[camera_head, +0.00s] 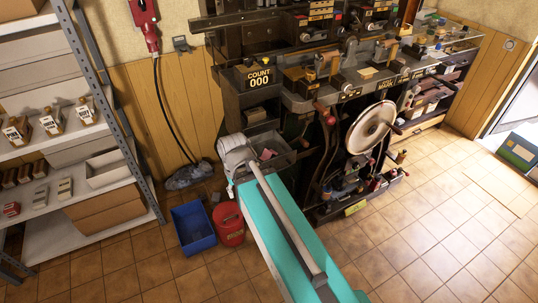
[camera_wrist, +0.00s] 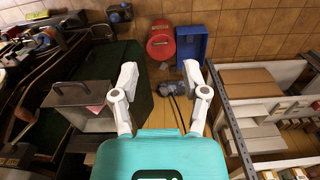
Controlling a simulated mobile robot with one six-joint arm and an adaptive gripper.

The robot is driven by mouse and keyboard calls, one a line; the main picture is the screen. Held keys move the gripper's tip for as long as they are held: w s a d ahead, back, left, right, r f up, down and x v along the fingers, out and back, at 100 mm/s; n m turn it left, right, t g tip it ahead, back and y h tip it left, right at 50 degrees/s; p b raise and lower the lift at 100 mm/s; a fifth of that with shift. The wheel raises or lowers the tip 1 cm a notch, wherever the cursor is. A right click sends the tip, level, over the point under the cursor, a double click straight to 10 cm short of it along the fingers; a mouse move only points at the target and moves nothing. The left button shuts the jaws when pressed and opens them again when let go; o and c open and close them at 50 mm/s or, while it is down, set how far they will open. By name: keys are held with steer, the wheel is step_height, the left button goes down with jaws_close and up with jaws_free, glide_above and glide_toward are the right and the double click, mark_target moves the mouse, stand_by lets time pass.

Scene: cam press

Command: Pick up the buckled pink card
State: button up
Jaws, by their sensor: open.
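A small pink patch, likely the buckled pink card (camera_head: 267,154), shows in the grey bin at the base of the press, just right of my wrist. In the wrist view the pink card (camera_wrist: 96,108) shows as a small piece inside the grey metal bin (camera_wrist: 70,122), left of my gripper; its shape is too small to tell. My gripper (camera_wrist: 160,72) is open and empty, its two white fingers spread wide over the floor. The card is to the left of the left finger, not between the fingers. In the head view my arm hides part of the bin.
A blue bin (camera_head: 194,229) and a red canister (camera_head: 229,222) stand on the tiled floor beside the bin. Shelving (camera_head: 80,180) with boxes stands at left. The press (camera_head: 350,110) with its wheel and levers stands right of my arm. Floor at lower right is clear.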

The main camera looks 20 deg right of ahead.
steer(key=o, duration=0.4)
steer(key=shift+w+d+f, duration=0.1)
steer(key=shift+w+d, duration=0.05)
steer(key=shift+w, duration=0.25)
steer(key=shift+o, duration=0.4)
steer(key=w+d+m+h+b, duration=0.1)
steer(key=w+d+m, duration=0.2)
steer(key=w, duration=0.3)
steer(key=w+d+f+m+t+h+b, duration=0.1)
steer(key=w+d+m, duration=0.3)
steer(key=w, duration=0.3)
steer(key=shift+w+d+f, duration=0.3)
steer(key=shift+d, duration=0.45)
steer(key=w+d+m+h+b, duration=0.1)
steer(key=w+d+m+h, duration=0.1)
steer(key=w+d+m, duration=0.4)
steer(key=w+d, duration=0.3)
steer(key=w, duration=0.1)
steer(key=shift+d+f+m+t, duration=0.15)
steer(key=shift+m+t, duration=0.15)
steer(key=shift+t, duration=0.1)
steer(key=shift+f+b, duration=0.15)
steer(key=shift+b, duration=0.2)
steer(key=b, duration=0.8)
glide_above(266, 155)
step_height(266, 155, down, 8)
steer(key=shift+r, duration=0.15)
